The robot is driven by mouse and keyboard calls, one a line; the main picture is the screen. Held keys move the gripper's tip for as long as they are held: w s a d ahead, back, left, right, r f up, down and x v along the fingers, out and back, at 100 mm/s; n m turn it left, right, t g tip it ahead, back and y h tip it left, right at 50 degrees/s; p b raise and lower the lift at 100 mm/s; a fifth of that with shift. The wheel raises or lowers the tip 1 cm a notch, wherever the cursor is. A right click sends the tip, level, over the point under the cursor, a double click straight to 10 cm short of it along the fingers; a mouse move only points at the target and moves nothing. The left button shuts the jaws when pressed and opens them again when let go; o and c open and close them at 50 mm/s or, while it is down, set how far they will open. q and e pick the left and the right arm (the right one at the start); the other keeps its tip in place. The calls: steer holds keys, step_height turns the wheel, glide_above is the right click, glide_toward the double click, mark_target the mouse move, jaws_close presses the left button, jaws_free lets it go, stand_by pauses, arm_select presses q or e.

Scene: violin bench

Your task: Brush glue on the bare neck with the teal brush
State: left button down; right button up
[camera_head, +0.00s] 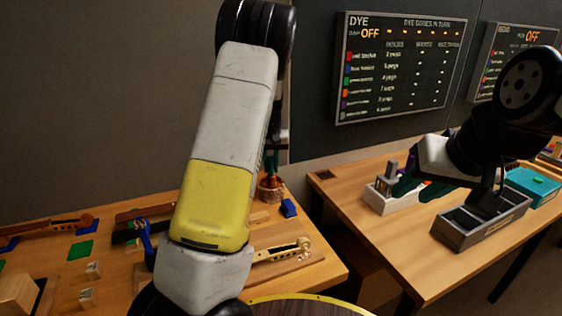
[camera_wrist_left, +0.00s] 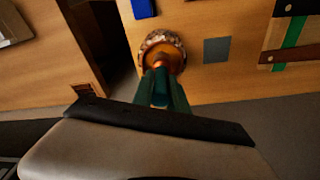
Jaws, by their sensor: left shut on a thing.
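My left gripper (camera_head: 270,172) is over the glue pot (camera_head: 270,190), at the back right corner of the left bench. In the left wrist view its green fingers (camera_wrist_left: 161,92) are closed on an orange-brown piece that reaches into the pot (camera_wrist_left: 160,40). This seems to be the brush; its teal handle cannot be told apart from the fingers. A pale neck with a scroll (camera_head: 302,244) lies on a board near the bench's front right, partly hidden by my left arm. My right gripper (camera_head: 421,188) is over the right bench, its green fingers apart and empty.
A blue block (camera_head: 289,208) lies right of the pot. A violin neck (camera_head: 60,228), green pads (camera_head: 80,250) and small wood blocks (camera_head: 93,270) are at left. A grey tray (camera_head: 470,236), white holder (camera_head: 385,198) and teal box (camera_head: 533,185) stand on the right bench. A gap separates the benches.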

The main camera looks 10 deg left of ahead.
arm_select(q)
steer(key=shift+f, duration=0.1)
stand_by(0.3)
steer(key=shift+r, duration=3.55)
